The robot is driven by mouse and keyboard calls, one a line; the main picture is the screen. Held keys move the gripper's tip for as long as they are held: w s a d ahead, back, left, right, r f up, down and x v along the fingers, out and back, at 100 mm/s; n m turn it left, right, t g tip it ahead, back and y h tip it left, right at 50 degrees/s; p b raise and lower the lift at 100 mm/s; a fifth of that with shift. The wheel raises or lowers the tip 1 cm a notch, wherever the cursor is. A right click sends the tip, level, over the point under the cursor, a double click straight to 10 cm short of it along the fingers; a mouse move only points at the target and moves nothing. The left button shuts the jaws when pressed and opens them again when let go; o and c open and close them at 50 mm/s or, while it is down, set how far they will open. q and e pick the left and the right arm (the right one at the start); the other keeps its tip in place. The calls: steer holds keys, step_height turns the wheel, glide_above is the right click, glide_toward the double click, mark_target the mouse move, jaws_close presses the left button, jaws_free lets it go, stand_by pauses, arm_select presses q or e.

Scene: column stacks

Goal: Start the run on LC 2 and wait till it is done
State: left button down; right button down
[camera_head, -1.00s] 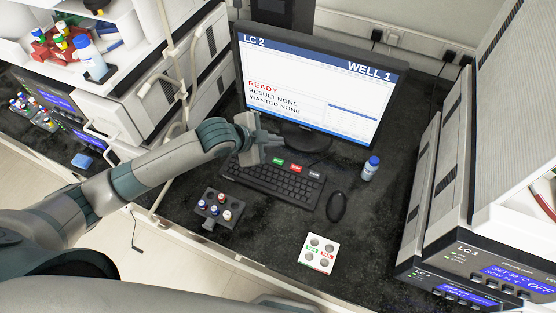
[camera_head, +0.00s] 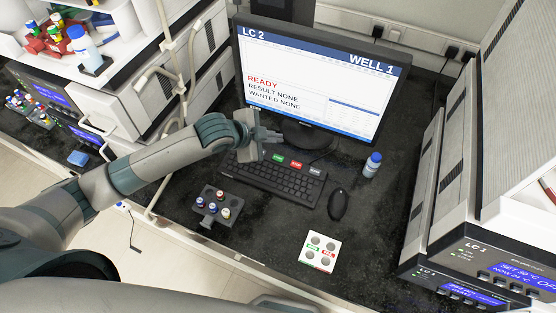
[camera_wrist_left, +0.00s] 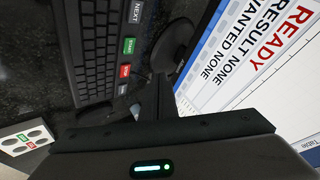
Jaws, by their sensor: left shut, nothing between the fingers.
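The LC 2 monitor (camera_head: 318,80) shows "LC 2", "WELL 1", "READY", "RESULT NONE" and "WANTED NONE"; its screen (camera_wrist_left: 255,60) also fills the right of the left wrist view. The black keyboard (camera_head: 275,185) lies in front of it. Along its back edge are a green key (camera_head: 278,157), a red key (camera_head: 296,163) and a grey key (camera_head: 315,171). In the wrist view the green key (camera_wrist_left: 130,45) reads START and the red key (camera_wrist_left: 125,71) STOP. My left gripper (camera_head: 272,136) is shut and empty, above the keyboard's back left, close to the green key. My right gripper is out of view.
A mouse (camera_head: 338,204) and a blue-capped bottle (camera_head: 372,164) stand right of the keyboard. A vial rack (camera_head: 216,207) and a white holed block (camera_head: 319,252) sit in front. Instrument stacks rise at left and right; the LC 1 panel (camera_head: 490,262) is at right.

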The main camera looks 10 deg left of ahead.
arm_select(q)
steer(key=b, duration=0.4)
glide_above(278, 158)
steer(key=f, duration=0.3)
steer(key=s+f, duration=0.1)
steer(key=shift+a+f, duration=0.35)
steer(key=shift+a, duration=0.05)
steer(key=shift+f+b, duration=0.45)
steer(key=shift+f, duration=0.55)
steer(key=shift+f, duration=0.1)
stand_by(0.5)
steer(key=shift+f, duration=0.3)
stand_by(0.4)
